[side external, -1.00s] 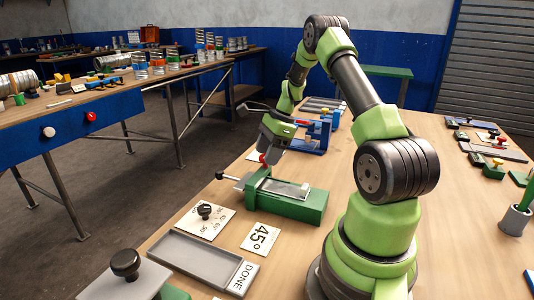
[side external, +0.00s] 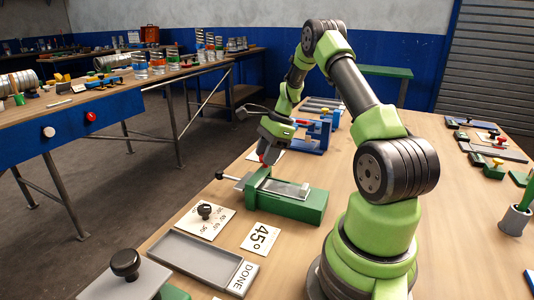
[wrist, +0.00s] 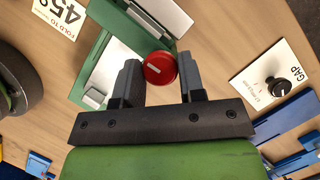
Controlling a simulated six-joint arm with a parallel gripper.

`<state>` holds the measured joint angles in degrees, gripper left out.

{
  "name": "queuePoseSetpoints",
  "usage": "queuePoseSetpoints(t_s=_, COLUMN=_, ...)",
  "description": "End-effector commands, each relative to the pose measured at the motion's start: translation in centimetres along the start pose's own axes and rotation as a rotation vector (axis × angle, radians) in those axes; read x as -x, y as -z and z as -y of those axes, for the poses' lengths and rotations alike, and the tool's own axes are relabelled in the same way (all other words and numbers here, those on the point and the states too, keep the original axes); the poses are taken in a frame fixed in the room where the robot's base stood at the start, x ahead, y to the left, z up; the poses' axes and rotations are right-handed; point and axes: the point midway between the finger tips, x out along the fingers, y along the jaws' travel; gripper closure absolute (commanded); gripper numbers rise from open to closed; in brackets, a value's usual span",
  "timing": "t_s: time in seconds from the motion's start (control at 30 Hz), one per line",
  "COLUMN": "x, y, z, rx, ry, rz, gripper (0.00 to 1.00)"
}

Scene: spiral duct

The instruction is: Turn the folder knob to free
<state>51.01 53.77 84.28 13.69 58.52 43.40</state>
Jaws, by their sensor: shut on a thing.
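The folder is a green bench tool (side external: 300,207) with a grey plate on top. It also shows in the wrist view (wrist: 92,55). A round red knob (wrist: 160,68) with a white line on its face sits at the folder's edge. In the wrist view the line runs nearly level, tilted slightly. My gripper (wrist: 159,77) is shut on the red knob, one grey finger on each side of it. In the side view my gripper (side external: 264,160) is at the folder's far end and hides most of the knob.
A "45°" card (side external: 261,238) lies in front of the folder. An angle card with a black knob (side external: 205,211) lies to its left, near a grey tray (side external: 200,262) marked DONE. A GAP card (wrist: 285,65) with a black knob and a blue tool (side external: 318,135) are beyond.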

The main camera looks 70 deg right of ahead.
Motion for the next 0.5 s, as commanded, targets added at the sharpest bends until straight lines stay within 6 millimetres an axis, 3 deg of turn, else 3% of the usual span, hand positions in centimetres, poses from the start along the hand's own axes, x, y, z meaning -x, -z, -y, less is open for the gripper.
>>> queuePoseSetpoints(t_s=0.5, x=-0.01, y=-0.08, z=0.25, rx=0.401, ry=-0.166, rz=0.001, gripper=0.87)
